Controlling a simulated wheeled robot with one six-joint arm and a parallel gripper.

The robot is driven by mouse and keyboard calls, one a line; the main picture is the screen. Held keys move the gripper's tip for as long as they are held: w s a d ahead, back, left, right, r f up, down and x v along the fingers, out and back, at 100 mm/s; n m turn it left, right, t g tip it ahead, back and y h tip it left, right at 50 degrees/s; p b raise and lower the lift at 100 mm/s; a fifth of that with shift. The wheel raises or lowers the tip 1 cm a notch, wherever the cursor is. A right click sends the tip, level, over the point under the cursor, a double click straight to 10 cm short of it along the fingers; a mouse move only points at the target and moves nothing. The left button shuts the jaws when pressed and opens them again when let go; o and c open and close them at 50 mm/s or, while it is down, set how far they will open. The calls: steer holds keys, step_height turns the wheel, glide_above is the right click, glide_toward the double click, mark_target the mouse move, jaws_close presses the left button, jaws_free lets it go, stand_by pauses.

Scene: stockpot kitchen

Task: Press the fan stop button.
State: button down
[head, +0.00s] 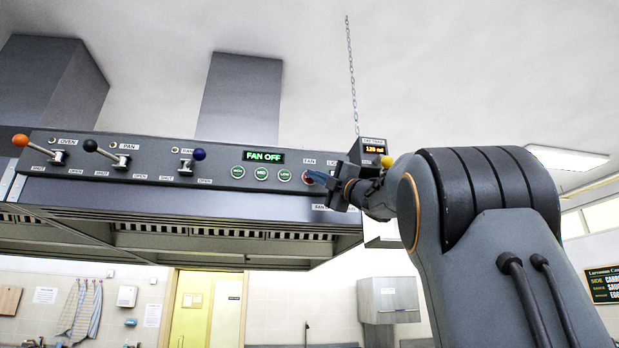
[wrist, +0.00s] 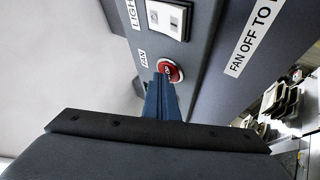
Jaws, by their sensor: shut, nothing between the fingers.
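The red fan stop button (wrist: 172,70) sits on the grey panel under the label FAN, below a white light switch, in the wrist view.
Levers with an orange knob (head: 20,140), a black knob (head: 90,146) and a blue knob (head: 199,154) stick out further left. A chain (head: 351,70) hangs near a small box with an amber display (head: 374,149).

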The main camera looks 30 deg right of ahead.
steer(key=shift+s+a+b, duration=0.25)
steer(key=shift+s+b, duration=0.2)
steer(key=shift+s, duration=0.3)
steer(key=shift+s, duration=0.1)
steer(key=s+b, duration=0.1)
steer(key=s, duration=0.1)
steer(key=s+a+b, duration=0.1)
steer(key=s, duration=0.1)
steer(key=shift+s+a, duration=0.15)
steer(key=shift+s, duration=0.15)
stand_by(0.7)
